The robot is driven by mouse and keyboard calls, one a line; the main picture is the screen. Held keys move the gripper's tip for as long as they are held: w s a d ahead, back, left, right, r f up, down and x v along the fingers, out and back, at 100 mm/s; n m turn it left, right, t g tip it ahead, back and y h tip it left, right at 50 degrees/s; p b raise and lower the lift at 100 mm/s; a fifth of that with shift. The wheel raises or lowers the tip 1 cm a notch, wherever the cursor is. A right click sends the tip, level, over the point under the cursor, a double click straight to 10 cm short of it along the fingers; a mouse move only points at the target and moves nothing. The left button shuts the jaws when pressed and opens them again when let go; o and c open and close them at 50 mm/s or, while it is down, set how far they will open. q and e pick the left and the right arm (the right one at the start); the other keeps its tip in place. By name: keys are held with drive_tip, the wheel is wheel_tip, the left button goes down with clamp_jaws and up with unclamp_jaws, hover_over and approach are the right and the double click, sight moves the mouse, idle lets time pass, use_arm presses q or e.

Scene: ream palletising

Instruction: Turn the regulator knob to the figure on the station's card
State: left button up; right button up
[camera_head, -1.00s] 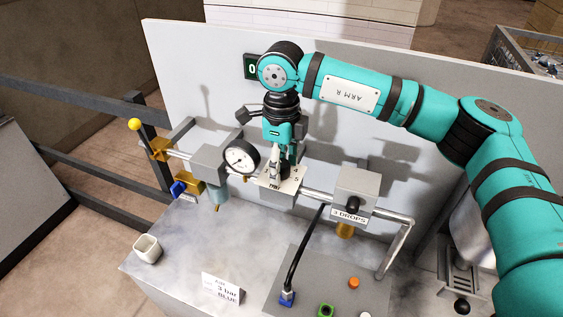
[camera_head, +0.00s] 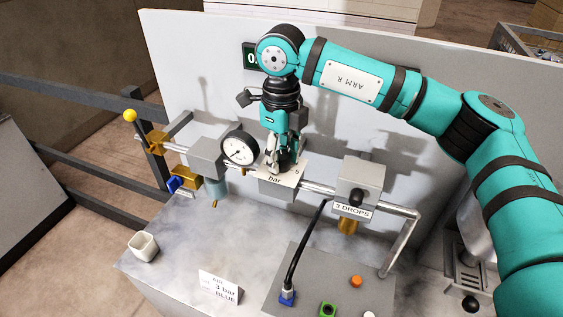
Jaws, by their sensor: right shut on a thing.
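My right gripper (camera_head: 278,163) points down over the regulator and is shut on its knob, which the fingers mostly hide. The regulator's pale scale plate (camera_head: 272,180) shows "bar" and a 5 around the fingers. A round white gauge (camera_head: 239,148) with a black rim stands just left of the gripper; its needle is too small to read surely. The station's card (camera_head: 220,288) stands on the bench at the front and reads "3 bar" and "BLUE", with a small top line. My left gripper is out of view.
A pipe runs through a grey block labelled "3 DROPS" (camera_head: 352,208) right of the regulator. A yellow-knobbed lever (camera_head: 130,116) and a blue part (camera_head: 175,184) sit left. A white cup (camera_head: 143,246) stands front left. A button panel (camera_head: 318,280) carries a black hose.

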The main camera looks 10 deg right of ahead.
sight(281, 154)
drive_tip(key=m+b, duration=0.2)
drive_tip(key=m, duration=0.1)
drive_tip(key=shift+f+b, duration=0.15)
drive_tip(key=shift+b, duration=0.2)
drive_tip(key=shift+m+b, duration=0.7)
drive_tip(key=shift+m, duration=0.6)
drive_tip(key=shift+r, duration=0.2)
drive_tip(key=o, duration=1.1)
drive_tip(key=shift+o, duration=0.2)
drive_tip(key=shift+r, duration=0.15)
wheel_tip(281, 154, up, 12)
drive_tip(key=shift+f, duration=0.2)
